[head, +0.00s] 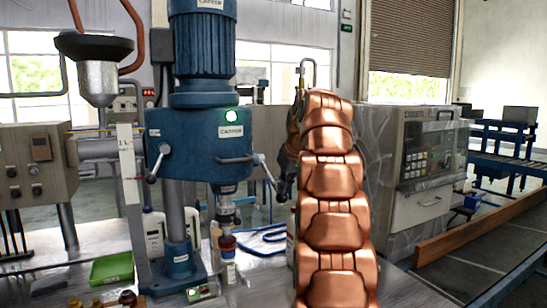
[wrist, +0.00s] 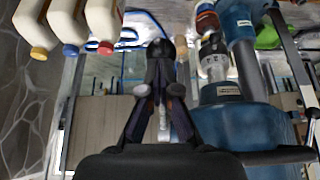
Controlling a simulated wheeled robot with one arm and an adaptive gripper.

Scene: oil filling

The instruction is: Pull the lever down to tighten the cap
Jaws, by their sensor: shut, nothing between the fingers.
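The blue capping machine (head: 190,140) stands left of centre in the head view; it also shows at the right of the wrist view (wrist: 240,120). A lever (head: 262,165) sticks out from the right of its head, close to my gripper. My gripper (head: 283,188) is partly hidden by my copper arm. In the wrist view my gripper (wrist: 160,65) has its dark fingers together. I cannot tell whether it touches the lever.
White jugs with coloured caps (wrist: 70,25) stand behind on the bench. A green tray (head: 112,268) lies front left. A grey control machine (head: 425,160) stands right of my arm. A funnel (head: 97,75) rises at the left.

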